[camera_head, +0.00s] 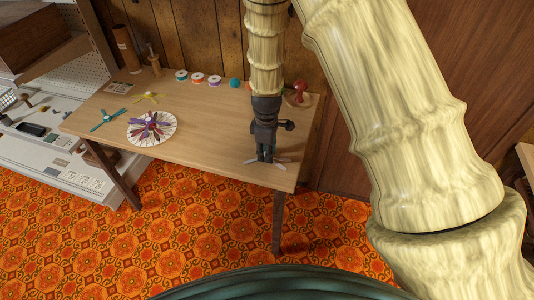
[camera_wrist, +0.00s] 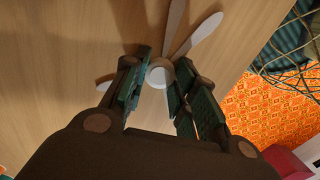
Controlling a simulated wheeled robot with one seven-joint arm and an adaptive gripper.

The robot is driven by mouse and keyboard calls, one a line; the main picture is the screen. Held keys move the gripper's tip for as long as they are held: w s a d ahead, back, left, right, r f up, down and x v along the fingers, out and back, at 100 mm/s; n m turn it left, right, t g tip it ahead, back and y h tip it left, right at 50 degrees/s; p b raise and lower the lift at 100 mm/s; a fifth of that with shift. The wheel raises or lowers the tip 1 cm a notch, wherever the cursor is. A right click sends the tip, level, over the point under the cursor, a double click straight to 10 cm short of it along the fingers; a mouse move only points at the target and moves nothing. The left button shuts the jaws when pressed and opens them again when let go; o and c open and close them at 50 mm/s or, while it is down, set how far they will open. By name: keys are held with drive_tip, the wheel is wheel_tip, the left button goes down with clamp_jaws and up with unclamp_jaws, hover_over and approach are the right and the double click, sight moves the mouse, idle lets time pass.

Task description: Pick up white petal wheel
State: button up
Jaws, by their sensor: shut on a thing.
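The white petal wheel (camera_head: 282,160) is at the right front of the wooden table, under my gripper (camera_head: 266,157). In the wrist view, its pale hub and long petals (camera_wrist: 197,36) show between and beyond the fingers of my gripper (camera_wrist: 160,80). The fingers are shut on the wheel at its hub. Some petals are partly hidden by the fingers. I cannot tell whether the wheel still touches the tabletop.
On the table (camera_head: 205,140), a white disc (camera_head: 150,140) holds purple and red petal wheels. A teal wheel (camera_head: 106,119) and a yellow wheel (camera_head: 148,97) lie beside it. Several spools (camera_head: 198,78) line the back. A red object (camera_head: 300,88) stands behind my gripper.

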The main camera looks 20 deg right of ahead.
drive_tip(key=shift+r, duration=0.7)
drive_tip(key=shift+s+r+b, duration=0.3)
drive_tip(key=shift+r, duration=0.2)
drive_tip(key=shift+s+r+b, duration=0.25)
drive_tip(key=shift+r+b, duration=0.05)
drive_tip(key=shift+r, duration=0.2)
drive_tip(key=s+r+b, duration=0.2)
drive_tip(key=s, duration=1.2)
drive_tip(key=shift+s+d+r+p, duration=0.1)
drive_tip(key=shift+s+r+p, duration=0.05)
drive_tip(key=shift+r+p, duration=0.6)
drive_tip(key=shift+s+d+r+p, duration=0.1)
drive_tip(key=shift+s+r+p, duration=0.05)
drive_tip(key=shift+r+p, duration=0.5)
drive_tip(key=shift+s+d+r+p, duration=0.1)
drive_tip(key=shift+s+r+p, duration=0.05)
drive_tip(key=shift+r+p, duration=0.6)
drive_tip(key=shift+f, duration=0.15)
